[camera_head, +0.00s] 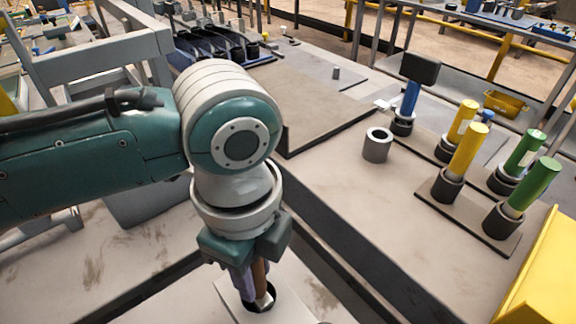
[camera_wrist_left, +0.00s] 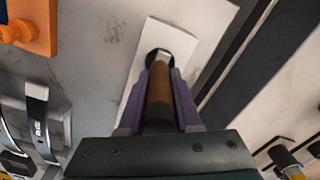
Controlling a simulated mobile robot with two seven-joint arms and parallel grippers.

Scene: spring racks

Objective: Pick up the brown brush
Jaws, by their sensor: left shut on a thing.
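The brown brush (camera_wrist_left: 160,88) stands in a dark round holder on a white plate (camera_wrist_left: 183,42) in the left wrist view. My left gripper (camera_wrist_left: 160,100) has its purple fingers on both sides of the brush handle and is shut on it. In the head view the gripper (camera_head: 254,280) points down over the holder (camera_head: 262,300), and part of the brown brush (camera_head: 259,273) shows between the fingers. The lower end of the brush is at the holder's opening. My right gripper is not in view.
Yellow cylinders (camera_head: 467,150) and green cylinders (camera_head: 535,186) stand in dark holders at the right. A grey ring (camera_head: 377,146) and a blue-handled tool with a black head (camera_head: 420,69) stand nearby. A yellow bin (camera_head: 545,275) is at the lower right. An orange part (camera_wrist_left: 35,25) lies left in the wrist view.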

